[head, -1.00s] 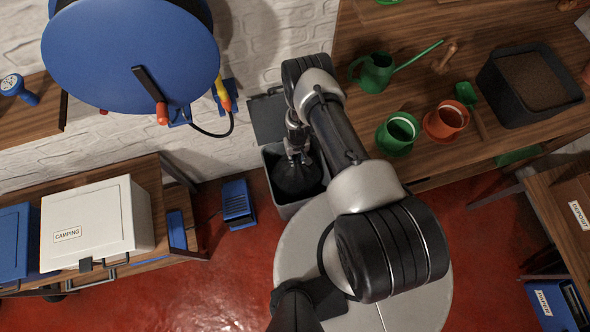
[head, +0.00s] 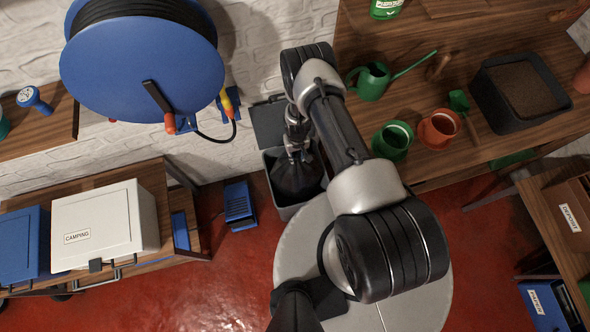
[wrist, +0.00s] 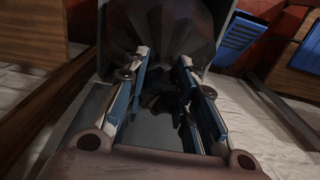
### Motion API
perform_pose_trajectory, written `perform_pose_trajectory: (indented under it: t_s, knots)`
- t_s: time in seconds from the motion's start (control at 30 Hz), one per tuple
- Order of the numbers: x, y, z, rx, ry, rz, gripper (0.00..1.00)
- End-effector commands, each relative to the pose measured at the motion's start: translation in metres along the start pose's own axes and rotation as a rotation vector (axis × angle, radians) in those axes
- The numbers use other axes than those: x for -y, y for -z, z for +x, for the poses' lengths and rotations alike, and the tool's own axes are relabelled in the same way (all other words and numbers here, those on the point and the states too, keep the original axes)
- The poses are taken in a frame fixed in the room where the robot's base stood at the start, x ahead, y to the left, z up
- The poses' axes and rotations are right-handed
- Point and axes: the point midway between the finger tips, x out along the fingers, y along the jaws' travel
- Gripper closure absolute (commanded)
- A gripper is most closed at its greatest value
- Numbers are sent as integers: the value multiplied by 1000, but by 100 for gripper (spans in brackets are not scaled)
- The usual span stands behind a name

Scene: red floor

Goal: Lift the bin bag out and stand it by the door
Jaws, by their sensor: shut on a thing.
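The black bin bag (head: 296,181) is inside the open grey bin (head: 292,212) on the red floor, against the brick wall. My gripper (head: 297,152) reaches down from above and is shut on the top of the bag. In the wrist view the fingers of my gripper (wrist: 163,66) close around gathered dark plastic, and the bag (wrist: 165,25) spreads out beyond them. The bag's lower part is hidden within the bin. No door is seen in these views.
A blue pedal-like box (head: 238,205) stands on the floor left of the bin. A blue hose reel (head: 142,65) hangs at upper left.

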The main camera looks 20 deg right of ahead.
Motion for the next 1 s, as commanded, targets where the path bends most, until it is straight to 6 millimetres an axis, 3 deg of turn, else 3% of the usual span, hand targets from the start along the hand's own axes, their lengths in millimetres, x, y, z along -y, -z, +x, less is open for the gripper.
perform_pose_trajectory:
  t_s: [0.7,1.0]
  knots:
    - [0,3,-58,-5,0,0,100]
    - [0,2,-73,-3,0,0,100]
